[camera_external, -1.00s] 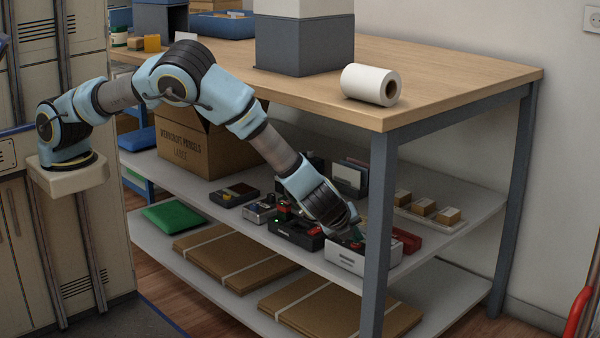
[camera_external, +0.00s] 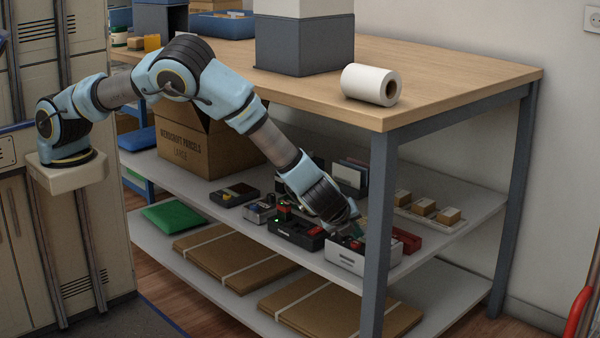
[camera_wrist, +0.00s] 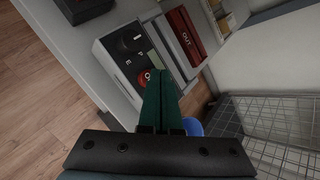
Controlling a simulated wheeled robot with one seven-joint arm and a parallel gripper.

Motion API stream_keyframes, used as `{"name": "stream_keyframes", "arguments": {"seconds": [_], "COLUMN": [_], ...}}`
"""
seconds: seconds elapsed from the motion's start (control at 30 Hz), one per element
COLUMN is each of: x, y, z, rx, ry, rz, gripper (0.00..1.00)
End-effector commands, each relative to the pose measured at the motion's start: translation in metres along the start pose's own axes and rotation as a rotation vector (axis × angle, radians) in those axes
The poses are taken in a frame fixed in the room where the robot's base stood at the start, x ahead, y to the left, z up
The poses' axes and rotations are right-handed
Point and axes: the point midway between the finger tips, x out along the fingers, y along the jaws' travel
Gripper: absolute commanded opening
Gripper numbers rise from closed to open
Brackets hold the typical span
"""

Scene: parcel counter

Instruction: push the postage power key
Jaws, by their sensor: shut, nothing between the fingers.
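The postage machine (camera_external: 345,262) is a pale box with a dark top on the middle shelf, near the front right table leg. In the wrist view its panel (camera_wrist: 113,52) shows a dark knob, the letters E and P, and a small greenish display. A round red key (camera_wrist: 144,77) with a pale mark is on the panel, partly covered by a fingertip. My gripper (camera_wrist: 161,76) is shut and empty, its dark green fingers over the panel beside the red key. In the external view my gripper (camera_external: 357,228) is just above the machine. I cannot tell whether it touches.
A red tray marked OUT (camera_wrist: 187,36) lies beside the machine. A black box (camera_external: 296,234) stands to its left. Small parcels (camera_external: 424,207) sit behind on the right. The table leg (camera_external: 377,230) and tabletop (camera_external: 450,85) bound the space. A wire basket (camera_wrist: 277,125) shows in the wrist view.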

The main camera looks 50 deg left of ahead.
Motion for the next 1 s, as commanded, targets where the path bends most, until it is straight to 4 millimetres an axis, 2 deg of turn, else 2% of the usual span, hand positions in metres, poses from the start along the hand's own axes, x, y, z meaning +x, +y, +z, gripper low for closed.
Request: {"name": "stream_keyframes", "arguments": {"seconds": [0.57,1.0], "x": [-0.039,-0.04], "y": [-0.028,-0.029], "z": [0.028,0.029], "rx": [-0.001,0.0], "ry": [0.0,0.0], "rz": [0.0,0.0], "gripper": [0.0,0.0]}}
